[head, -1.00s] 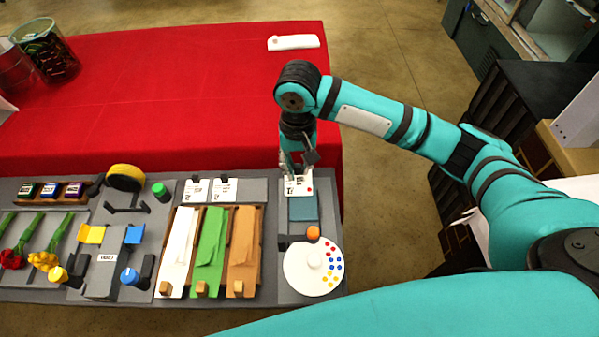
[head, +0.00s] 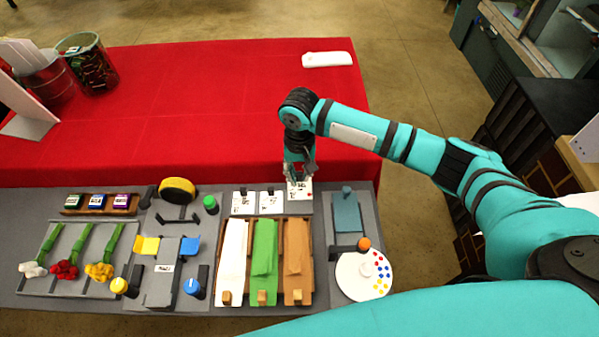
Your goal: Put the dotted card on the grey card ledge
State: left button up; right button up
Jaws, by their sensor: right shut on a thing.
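The dotted card (head: 300,193) is small and white with dark marks and a red dot at its right side. My right gripper (head: 300,174) points down and is shut on its upper part. The card is at the right end of a row with two other white cards (head: 243,202) and (head: 271,201), over the grey ledge area (head: 300,209) behind the wrapping sheets. I cannot tell whether the card touches the ledge. My left gripper is not in view.
White, green (head: 264,255) and brown sheets lie in front of the cards. A teal block (head: 346,213) and a round white palette (head: 363,276) with coloured dots are to the right. Flowers (head: 66,270), ink bottles (head: 98,201) and a yellow roll (head: 177,190) are left.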

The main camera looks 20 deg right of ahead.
aim_at(299, 180)
notch_tip(299, 180, down, 3)
jog(key=b, duration=0.2)
jog(key=shift+a+r+b, duration=0.15)
jog(key=shift+r+b, duration=0.05)
jog(key=shift+b, duration=0.1)
jog(key=shift+f+b, duration=0.3)
jog(key=shift+b, duration=0.1)
jog(key=shift+f+p, duration=0.15)
jog(key=shift+p, duration=0.15)
jog(key=shift+f, duration=0.45)
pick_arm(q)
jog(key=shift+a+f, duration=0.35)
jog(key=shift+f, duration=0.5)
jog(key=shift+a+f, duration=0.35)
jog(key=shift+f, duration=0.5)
pick_arm(e)
jog(key=shift+f, duration=0.75)
pick_arm(q)
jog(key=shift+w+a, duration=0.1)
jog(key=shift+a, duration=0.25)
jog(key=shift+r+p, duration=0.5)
jog(key=shift+p, duration=0.05)
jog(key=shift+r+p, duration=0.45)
pick_arm(e)
jog(key=shift+f, duration=0.3)
